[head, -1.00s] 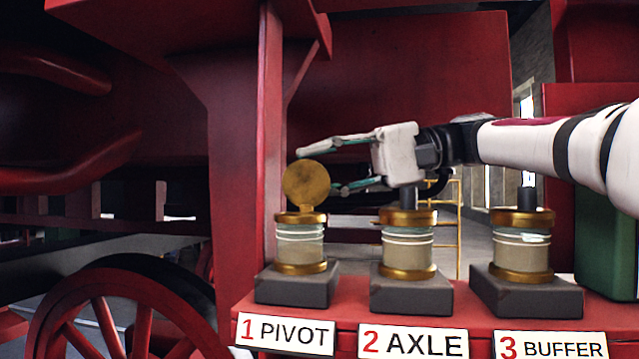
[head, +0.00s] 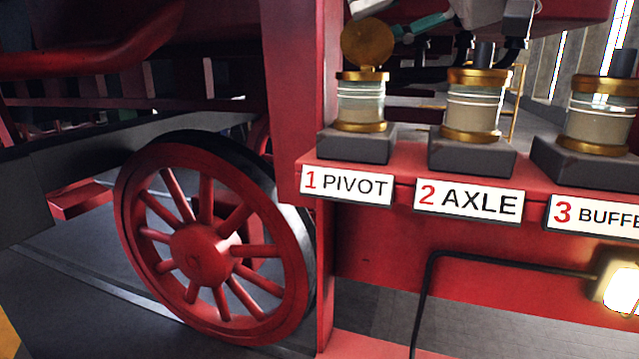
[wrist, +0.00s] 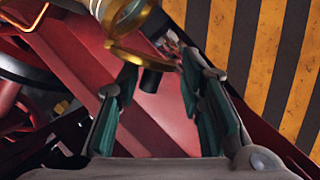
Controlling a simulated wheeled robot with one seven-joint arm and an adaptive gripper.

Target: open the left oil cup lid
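The left oil cup (head: 360,104), above the "1 PIVOT" label, is a glass cylinder with brass bands on a dark block. Its round brass lid (head: 368,43) stands upright on the cup's top rim, so the lid is raised. Part of my gripper shows just right of the lid in the head view, with one finger (head: 428,23) close to it; the rest is cut off or hidden. I cannot tell whether it touches the lid. In the wrist view my gripper (wrist: 160,72) has its two fingers apart with nothing held between them. Brass and glass parts show beyond the fingertips.
The axle cup (head: 472,105) and buffer cup (head: 599,112) stand to the right on the same red ledge (head: 410,175). A red spoked wheel (head: 212,245) is at lower left. A lit lamp (head: 622,285) is at lower right.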

